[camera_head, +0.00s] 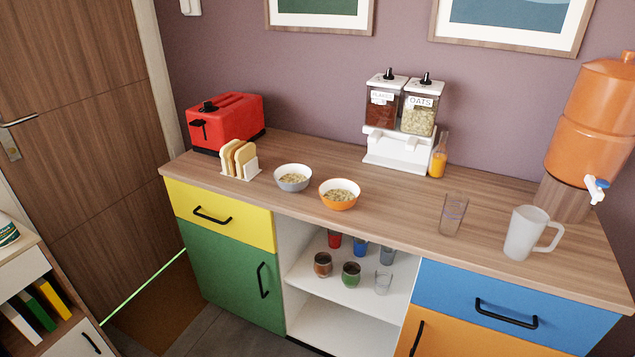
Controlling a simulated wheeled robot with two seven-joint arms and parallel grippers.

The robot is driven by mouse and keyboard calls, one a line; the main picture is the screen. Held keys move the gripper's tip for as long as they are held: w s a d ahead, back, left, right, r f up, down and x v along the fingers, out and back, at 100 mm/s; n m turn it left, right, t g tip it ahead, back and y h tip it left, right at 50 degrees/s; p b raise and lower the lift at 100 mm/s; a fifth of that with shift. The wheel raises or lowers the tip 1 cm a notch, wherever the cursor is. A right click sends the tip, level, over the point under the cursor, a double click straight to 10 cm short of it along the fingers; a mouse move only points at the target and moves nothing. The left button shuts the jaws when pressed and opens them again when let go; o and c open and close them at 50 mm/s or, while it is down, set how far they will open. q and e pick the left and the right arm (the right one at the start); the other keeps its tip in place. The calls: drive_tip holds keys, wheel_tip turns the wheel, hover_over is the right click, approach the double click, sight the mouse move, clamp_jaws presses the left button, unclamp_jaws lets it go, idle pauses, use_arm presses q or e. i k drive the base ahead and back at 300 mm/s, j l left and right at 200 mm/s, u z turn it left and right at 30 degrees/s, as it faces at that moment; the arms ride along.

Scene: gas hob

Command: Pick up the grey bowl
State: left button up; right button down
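The grey bowl (293,182) stands upright on the wooden counter, left of the middle. It is white inside, grey outside, and holds what looks like cereal. An orange bowl (339,201) with similar contents stands just to its right, a small gap apart. Neither of my grippers is in the view, so whether they are open or shut does not show.
A toast rack (252,169) with bread stands left of the grey bowl, with a red toaster (226,121) behind it. A cereal dispenser (398,148), juice bottle (438,161), glass (453,214), jug (524,238) and orange water dispenser (592,118) stand further right. The counter (395,208) is clear right of the orange bowl.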

sight(292, 177)
drive_tip(key=i+l+u, duration=0.45)
drive_tip(key=u, duration=0.2)
drive_tip(key=i+l+u, duration=0.15)
drive_tip(key=l+u, duration=0.2)
drive_tip(key=l, duration=0.1)
